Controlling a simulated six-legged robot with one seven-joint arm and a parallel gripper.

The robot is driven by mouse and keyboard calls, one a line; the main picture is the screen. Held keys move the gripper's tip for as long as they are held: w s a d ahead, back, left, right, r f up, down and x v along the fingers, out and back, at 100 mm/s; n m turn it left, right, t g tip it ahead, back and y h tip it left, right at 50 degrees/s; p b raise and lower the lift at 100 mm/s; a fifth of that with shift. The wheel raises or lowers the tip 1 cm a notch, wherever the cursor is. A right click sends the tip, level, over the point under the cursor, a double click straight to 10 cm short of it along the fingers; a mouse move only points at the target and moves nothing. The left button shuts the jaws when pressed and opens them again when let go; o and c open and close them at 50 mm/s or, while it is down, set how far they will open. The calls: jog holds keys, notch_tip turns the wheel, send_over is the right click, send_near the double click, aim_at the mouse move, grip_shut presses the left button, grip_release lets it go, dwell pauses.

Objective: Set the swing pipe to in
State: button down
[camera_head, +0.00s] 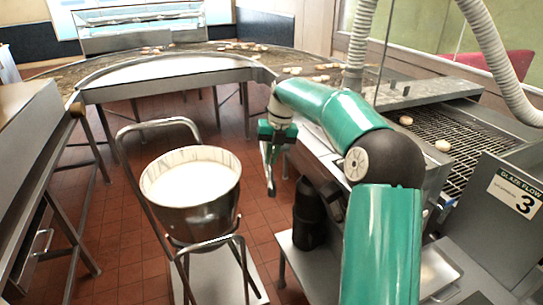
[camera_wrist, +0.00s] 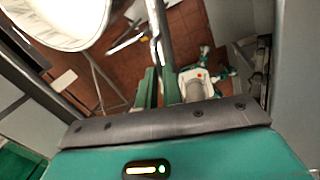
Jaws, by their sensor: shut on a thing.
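My gripper (camera_head: 271,168) points down in the middle of the head view, right of a steel bucket of white glaze (camera_head: 190,188). In the wrist view my gripper's fingers (camera_wrist: 158,82) are close together. A slim bright metal bar (camera_wrist: 154,18), apparently the swing pipe, runs up from between them, and the jaws are shut on it. Its lower part is hidden by the fingers, and its far end is out of frame. I cannot tell from these views whether the pipe stands in or out.
The bucket sits in a tubular-framed cart (camera_head: 158,126) on the red tile floor. A black bottle-shaped object (camera_head: 307,212) stands near my arm. A wire-mesh conveyor (camera_head: 470,150) with doughnuts and a Glaze Flow 3 sign (camera_head: 515,196) are at right. A curved conveyor (camera_head: 170,68) crosses the back.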

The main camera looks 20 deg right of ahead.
jog(key=shift+r, duration=0.1)
jog(key=c, duration=1.5)
grip_release()
jog(key=shift+a, duration=0.1)
jog(key=shift+c, duration=0.2)
notch_tip(320, 180, up, 13)
jog(key=d, duration=0.2)
jog(key=shift+s+d+r, duration=0.2)
jog(key=shift+s+d, duration=0.15)
